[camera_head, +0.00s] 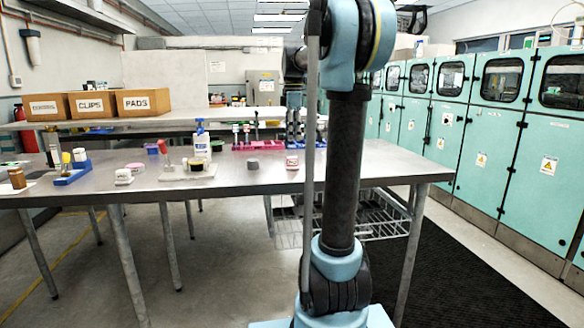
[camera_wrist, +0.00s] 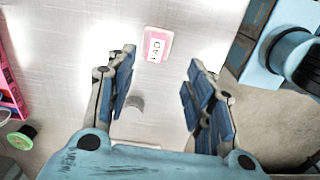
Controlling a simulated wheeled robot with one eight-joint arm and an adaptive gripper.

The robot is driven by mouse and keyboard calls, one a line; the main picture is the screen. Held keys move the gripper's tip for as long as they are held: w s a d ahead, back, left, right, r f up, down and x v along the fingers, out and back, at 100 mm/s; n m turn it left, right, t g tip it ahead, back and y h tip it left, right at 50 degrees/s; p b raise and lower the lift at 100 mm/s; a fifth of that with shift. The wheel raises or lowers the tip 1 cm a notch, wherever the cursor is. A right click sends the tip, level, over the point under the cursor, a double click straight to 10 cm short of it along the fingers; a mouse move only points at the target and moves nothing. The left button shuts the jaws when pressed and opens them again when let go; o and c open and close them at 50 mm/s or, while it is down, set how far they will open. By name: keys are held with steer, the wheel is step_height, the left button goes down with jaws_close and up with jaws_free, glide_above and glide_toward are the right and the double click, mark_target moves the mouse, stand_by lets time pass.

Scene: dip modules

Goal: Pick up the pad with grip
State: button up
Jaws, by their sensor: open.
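The pad (camera_wrist: 157,45) shows in the wrist view as a small pink-edged block with a white label reading "PAD". It lies on the metal table, ahead of and between the fingers, apart from both. My gripper (camera_wrist: 158,75) is open and empty above the table. A small grey piece (camera_wrist: 135,104) shows between the fingers, nearer the palm; I cannot tell if it is a grip. In the head view, a small white and red item (camera_head: 292,162) on the table may be the pad. My gripper is not clear there, behind my arm.
The table edge is to the right in the wrist view. A pink rack (camera_wrist: 10,85) and green spool (camera_wrist: 21,138) are at left. In the head view, the table (camera_head: 330,175) holds a dark roll (camera_head: 252,164) and a white bottle (camera_head: 201,142). A "PADS" box (camera_head: 143,102) stands behind.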

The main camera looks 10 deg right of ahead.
mark_target(292, 158)
step_height(292, 158, down, 5)
steer(key=shift+f, duration=0.1)
steer(key=shift+w+a+f, duration=0.1)
steer(key=shift+w+f, duration=0.1)
steer(key=shift+f, duration=1.15)
steer(key=shift+w+f, duration=0.15)
steer(key=shift+f, duration=1.15)
steer(key=c, duration=1.1)
